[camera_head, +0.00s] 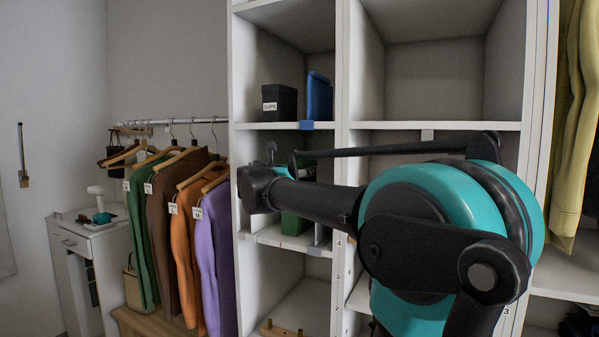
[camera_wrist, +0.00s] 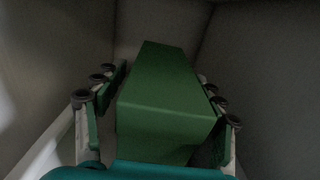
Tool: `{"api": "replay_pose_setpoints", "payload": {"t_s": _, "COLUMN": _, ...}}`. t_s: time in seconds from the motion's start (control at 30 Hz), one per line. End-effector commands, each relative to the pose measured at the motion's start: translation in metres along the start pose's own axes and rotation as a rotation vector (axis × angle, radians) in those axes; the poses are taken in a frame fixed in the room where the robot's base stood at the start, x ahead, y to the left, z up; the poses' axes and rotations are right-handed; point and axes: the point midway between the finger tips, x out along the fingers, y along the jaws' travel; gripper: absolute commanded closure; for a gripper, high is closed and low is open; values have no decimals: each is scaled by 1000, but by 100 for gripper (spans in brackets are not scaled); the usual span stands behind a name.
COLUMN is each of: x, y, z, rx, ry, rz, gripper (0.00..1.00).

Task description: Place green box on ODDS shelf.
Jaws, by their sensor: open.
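The green box (camera_head: 292,223) stands in a middle cubby of the left shelf column in the head view, largely hidden behind my arm. In the wrist view the green box (camera_wrist: 160,100) fills the middle, its long top running away from me. My gripper (camera_wrist: 160,82) is open, with one finger on each side of the box. A narrow gap shows at the left finger; whether the right finger touches the box I cannot tell. No ODDS label is readable.
A black box labelled CLIPS (camera_head: 280,103) and a blue item (camera_head: 319,97) stand in the cubby above. The upper right cubby (camera_head: 435,85) looks empty. Clothes (camera_head: 186,220) hang to the left. Cubby walls (camera_wrist: 255,75) enclose the gripper closely.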

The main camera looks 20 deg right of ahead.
Motion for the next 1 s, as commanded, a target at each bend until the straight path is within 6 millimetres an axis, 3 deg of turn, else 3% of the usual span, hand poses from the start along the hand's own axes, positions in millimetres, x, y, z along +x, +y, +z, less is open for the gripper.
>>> {"api": "replay_pose_setpoints", "payload": {"t_s": 0.5, "x": -93, "y": 1, "z": 0, "rx": 0, "ry": 0, "rz": 4, "gripper": 30}}
{"api": "replay_pose_setpoints", "payload": {"t_s": 0.7, "x": -110, "y": 0, "z": 0, "rx": 0, "ry": 0, "rz": 2, "gripper": 30}}
{"api": "replay_pose_setpoints", "payload": {"t_s": 1.0, "x": -115, "y": 0, "z": 0, "rx": 0, "ry": 0, "rz": 0, "gripper": 30}}
